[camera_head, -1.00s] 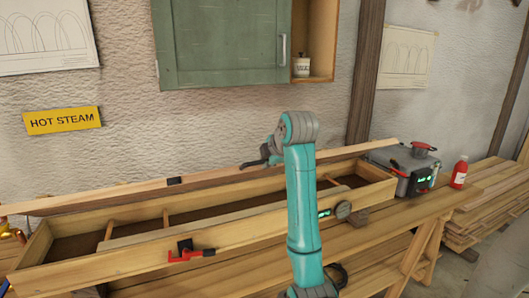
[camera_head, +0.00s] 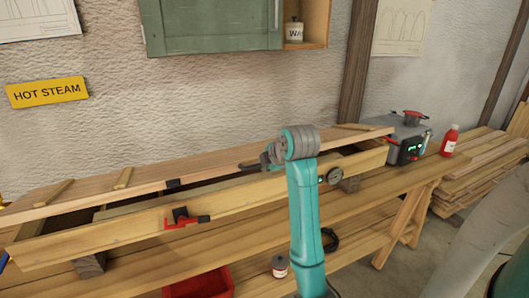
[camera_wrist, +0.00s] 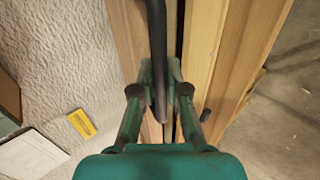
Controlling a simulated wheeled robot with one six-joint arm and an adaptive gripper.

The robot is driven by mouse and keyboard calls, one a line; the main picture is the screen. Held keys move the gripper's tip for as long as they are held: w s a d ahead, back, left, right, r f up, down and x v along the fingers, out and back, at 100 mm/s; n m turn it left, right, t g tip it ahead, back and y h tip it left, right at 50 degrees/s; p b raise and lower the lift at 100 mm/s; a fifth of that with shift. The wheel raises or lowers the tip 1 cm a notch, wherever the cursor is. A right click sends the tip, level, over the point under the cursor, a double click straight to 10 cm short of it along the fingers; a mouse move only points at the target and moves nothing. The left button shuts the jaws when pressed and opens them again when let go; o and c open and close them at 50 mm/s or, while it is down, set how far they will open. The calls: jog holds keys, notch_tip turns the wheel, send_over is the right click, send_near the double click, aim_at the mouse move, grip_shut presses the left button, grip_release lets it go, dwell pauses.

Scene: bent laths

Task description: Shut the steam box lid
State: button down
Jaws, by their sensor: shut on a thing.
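The steam box (camera_head: 110,240) is a long wooden trough on the bench. Its plank lid (camera_head: 90,191), with battens on top, is tilted low over it, and a dark gap shows between the lid and the front wall. A black catch (camera_head: 172,183) is on the lid's front edge, above a red-handled latch (camera_head: 182,217) on the front wall. My gripper (camera_head: 252,166) is at the lid's front edge, right of the catch. In the wrist view my gripper (camera_wrist: 161,78) is closed around a dark bar, the lid handle (camera_wrist: 157,35).
A dial (camera_head: 334,176) is on the front wall. A red bin (camera_head: 200,285) and a can (camera_head: 280,266) are below in front.

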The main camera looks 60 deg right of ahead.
notch_tip(320, 180, down, 9)
jog(key=s, duration=0.1)
jog(key=shift+s+a, duration=0.2)
jog(key=shift+a, duration=0.2)
jog(key=c, duration=0.9)
grip_release()
jog(key=shift+r, duration=0.15)
jog(key=v, duration=0.9)
